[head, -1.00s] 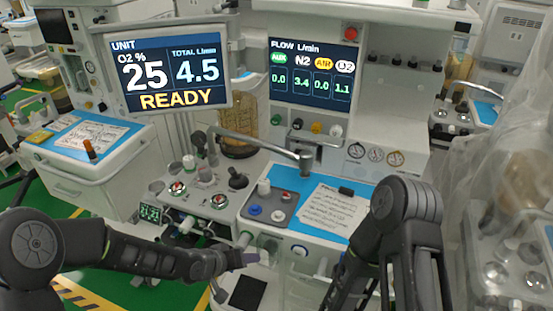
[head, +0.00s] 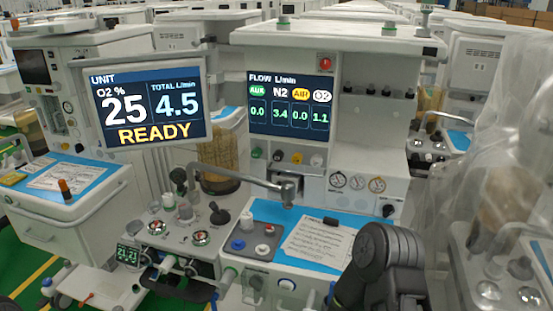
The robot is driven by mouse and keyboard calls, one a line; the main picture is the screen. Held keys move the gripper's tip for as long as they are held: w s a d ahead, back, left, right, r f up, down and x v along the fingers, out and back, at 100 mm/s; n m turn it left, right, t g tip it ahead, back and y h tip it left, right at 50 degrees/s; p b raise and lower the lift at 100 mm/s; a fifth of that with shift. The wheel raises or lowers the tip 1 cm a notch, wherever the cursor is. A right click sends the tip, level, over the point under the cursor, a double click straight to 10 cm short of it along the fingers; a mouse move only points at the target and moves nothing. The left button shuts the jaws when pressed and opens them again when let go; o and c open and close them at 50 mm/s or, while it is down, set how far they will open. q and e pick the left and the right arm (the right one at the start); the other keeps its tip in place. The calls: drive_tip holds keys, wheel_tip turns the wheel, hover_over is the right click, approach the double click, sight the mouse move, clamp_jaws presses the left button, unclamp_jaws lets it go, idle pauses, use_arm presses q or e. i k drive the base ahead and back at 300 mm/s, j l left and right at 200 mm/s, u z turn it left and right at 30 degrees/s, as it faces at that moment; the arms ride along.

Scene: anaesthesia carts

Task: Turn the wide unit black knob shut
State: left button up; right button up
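The wide unit (head: 375,125) stands in the middle with its FLOW screen (head: 290,104). The screen reads AUX 0.0, N2 3.4, AIR 0.0 and O2 1.1. Below it is a row of small knobs. The black knob (head: 277,155) is second from the left, between a green knob (head: 256,153) and a yellow knob (head: 297,158). Neither gripper is near it. A dark part of my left arm, perhaps the gripper (head: 205,293), shows low at the bottom edge, and its fingers are unclear. My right arm is at lower right; its gripper is out of view.
A jointed grey metal arm (head: 240,177) crosses in front, below the knob row. A blue worktop (head: 265,210) with a paper sheet lies below. The READY monitor (head: 150,103) stands at left. Clear plastic sheeting (head: 480,190) hangs at right.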

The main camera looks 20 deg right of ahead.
sight(278, 154)
drive_tip(key=z, duration=0.4)
drive_tip(key=j+z, duration=0.15)
drive_tip(key=z, duration=0.6)
drive_tip(key=j+z, duration=0.15)
drive_tip(key=z, duration=0.2)
drive_tip(key=k+j+z, duration=0.1)
drive_tip(key=j+z, duration=0.2)
drive_tip(key=k+j+z, duration=0.3)
drive_tip(key=j, duration=0.15)
drive_tip(key=k+j+z, duration=0.1)
drive_tip(key=j+z, duration=0.2)
drive_tip(key=k+j+z, duration=0.3)
drive_tip(key=k+j, duration=0.65)
drive_tip(key=i+j+z, duration=0.05)
drive_tip(key=j, duration=0.05)
